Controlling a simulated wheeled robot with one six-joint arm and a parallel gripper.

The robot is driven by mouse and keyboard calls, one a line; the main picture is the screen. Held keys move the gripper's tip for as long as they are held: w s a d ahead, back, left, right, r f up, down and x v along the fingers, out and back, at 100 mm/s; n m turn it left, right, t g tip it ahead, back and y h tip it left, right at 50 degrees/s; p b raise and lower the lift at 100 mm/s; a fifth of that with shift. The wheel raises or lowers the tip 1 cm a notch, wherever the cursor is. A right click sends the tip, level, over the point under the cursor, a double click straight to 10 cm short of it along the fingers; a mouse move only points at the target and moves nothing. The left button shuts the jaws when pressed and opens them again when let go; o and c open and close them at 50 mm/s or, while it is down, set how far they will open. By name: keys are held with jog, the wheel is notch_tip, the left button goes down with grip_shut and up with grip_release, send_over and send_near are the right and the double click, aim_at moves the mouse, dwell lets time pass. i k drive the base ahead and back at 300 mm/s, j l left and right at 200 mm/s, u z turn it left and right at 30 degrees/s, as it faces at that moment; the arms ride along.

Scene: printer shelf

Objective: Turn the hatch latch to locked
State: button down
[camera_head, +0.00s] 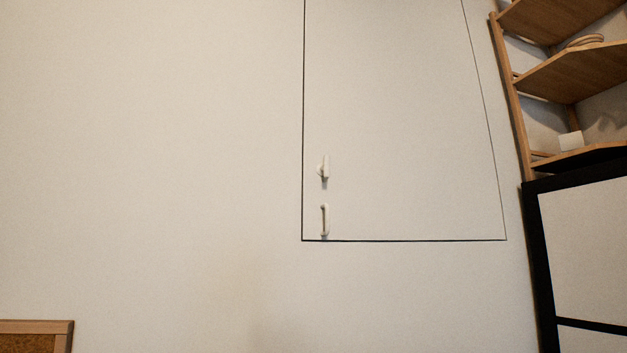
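The hatch (400,120) is a pale panel set in the wall, outlined by thin dark seams. It looks closed and flush with the wall. The latch (325,168) is a small white piece near the hatch's left edge, in its lower part. Its knob appears roughly upright, but it is too small to tell its turn position surely. A small upright handle (325,220) sits just below it, near the hatch's lower left corner. My gripper is not in view.
A wooden shelf (575,75) with a few items stands at the upper right, above a black-framed white cabinet (585,250). A wood-framed cork board (35,338) shows at the lower left. The wall (150,150) left of the hatch is bare.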

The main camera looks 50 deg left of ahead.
aim_at(323, 170)
jog(key=u, duration=1.5)
